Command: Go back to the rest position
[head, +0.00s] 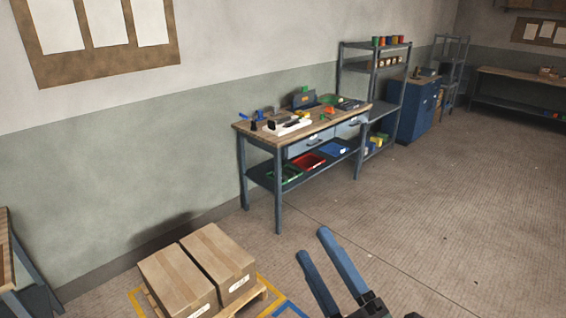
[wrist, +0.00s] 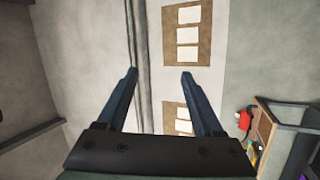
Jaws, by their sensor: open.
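My gripper (head: 325,255) is at the bottom of the head view, its two blue fingers apart and pointing up and to the left. In the wrist view my gripper (wrist: 159,75) is open, with nothing between the fingers. Behind the fingers, the wrist view shows a wall with brown boards (wrist: 202,50) bearing white sheets. My gripper appears clear of the furniture.
Two cardboard boxes (head: 177,279) sit on a pallet at the lower left of my gripper. A workbench (head: 259,137) with tools stands further back, beside a metal shelf (head: 376,59) and a blue cabinet (head: 407,121). Open floor (head: 450,220) lies to the right.

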